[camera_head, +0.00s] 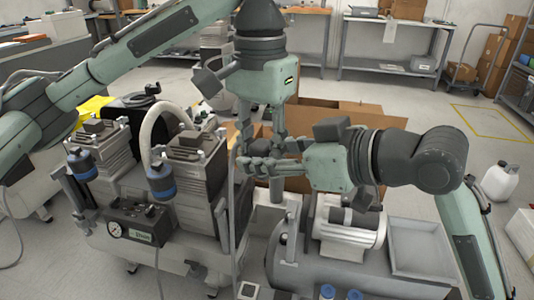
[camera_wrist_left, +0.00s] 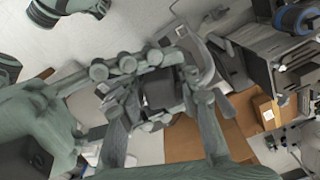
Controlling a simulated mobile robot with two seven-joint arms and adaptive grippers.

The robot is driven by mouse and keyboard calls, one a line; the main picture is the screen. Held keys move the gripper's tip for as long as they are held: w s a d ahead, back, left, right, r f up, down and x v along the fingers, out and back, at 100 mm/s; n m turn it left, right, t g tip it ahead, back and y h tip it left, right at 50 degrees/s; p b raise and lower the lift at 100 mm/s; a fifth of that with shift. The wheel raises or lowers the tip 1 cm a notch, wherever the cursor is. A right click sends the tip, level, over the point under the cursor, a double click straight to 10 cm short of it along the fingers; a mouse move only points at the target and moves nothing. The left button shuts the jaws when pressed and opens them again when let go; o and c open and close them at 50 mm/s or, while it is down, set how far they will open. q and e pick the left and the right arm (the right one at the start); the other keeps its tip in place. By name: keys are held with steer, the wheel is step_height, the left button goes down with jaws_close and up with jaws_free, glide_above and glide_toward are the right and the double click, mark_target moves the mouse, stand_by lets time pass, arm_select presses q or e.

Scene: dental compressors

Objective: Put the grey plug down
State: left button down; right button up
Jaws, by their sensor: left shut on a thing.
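My left gripper (camera_head: 257,158) points down near the middle of the head view, beside the compressors. In the left wrist view a dark grey block, seemingly the grey plug (camera_wrist_left: 160,88), sits between the left fingertips (camera_wrist_left: 163,98); it is partly covered by fingers.
A compressor unit (camera_head: 190,185) with a gauge box (camera_head: 138,222) and a hose stands at the left. A motor (camera_head: 348,225) and an empty grey tray (camera_head: 420,248) are at the lower right. An open cardboard box (camera_head: 345,108) stands behind the grippers. Benches line the back wall.

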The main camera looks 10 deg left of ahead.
steer(key=shift+w+d, duration=0.1)
steer(key=shift+w, duration=0.05)
steer(key=c, duration=0.7)
arm_select(q)
steer(key=c, duration=1)
jaws_free()
